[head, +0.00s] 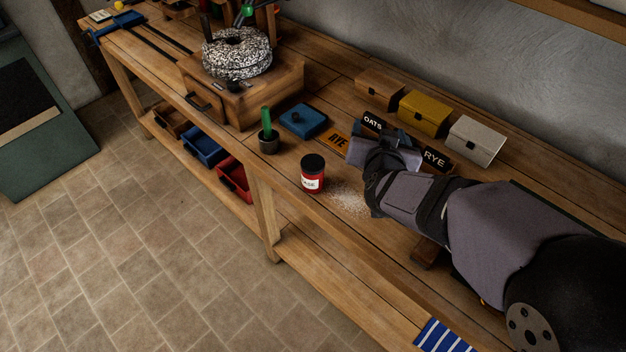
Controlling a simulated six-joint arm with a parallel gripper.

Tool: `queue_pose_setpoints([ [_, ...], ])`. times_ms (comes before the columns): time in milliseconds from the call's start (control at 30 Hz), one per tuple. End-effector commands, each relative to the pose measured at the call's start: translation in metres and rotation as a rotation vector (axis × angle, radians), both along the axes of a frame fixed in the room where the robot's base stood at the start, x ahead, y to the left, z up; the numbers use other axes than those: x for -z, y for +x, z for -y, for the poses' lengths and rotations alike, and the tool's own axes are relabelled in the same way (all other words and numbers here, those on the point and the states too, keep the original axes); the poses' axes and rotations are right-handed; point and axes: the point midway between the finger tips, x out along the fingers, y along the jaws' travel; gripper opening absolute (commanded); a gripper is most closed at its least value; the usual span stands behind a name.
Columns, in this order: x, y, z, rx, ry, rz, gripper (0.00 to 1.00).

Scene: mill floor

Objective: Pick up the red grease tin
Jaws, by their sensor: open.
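The red grease tin (312,175) stands upright on the wooden bench near its front edge. It has a black lid and a white label, partly readable. My gripper (352,143) is above the bench, to the right of the tin and further back, apart from it. My arm comes in from the lower right. The fingers are small and partly hidden by the wrist, and nothing shows between them.
A dark pot with a green handle (268,138) and a blue box (303,120) stand left of and behind the tin. A yellow box (423,113), white box (474,141) and RYE sign (436,159) stand behind my arm. Pale grain (347,198) lies right of the tin.

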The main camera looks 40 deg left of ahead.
Motion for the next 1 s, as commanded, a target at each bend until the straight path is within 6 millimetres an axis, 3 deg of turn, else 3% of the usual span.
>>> queue_pose_setpoints([
  [33, 0.009, -0.016, -0.026, -0.007, 0.017, 0.053, 0.67],
  [200, 0.007, -0.054, -0.069, 0.036, 0.061, 0.213, 0.67],
  [400, 0.011, -0.099, -0.090, 0.088, 0.080, 0.342, 0.67],
  [567, 0.015, -0.133, -0.096, 0.129, 0.083, 0.425, 0.67],
  [1000, 0.115, -0.126, -0.093, 0.131, 0.081, 0.419, 0.67],
])
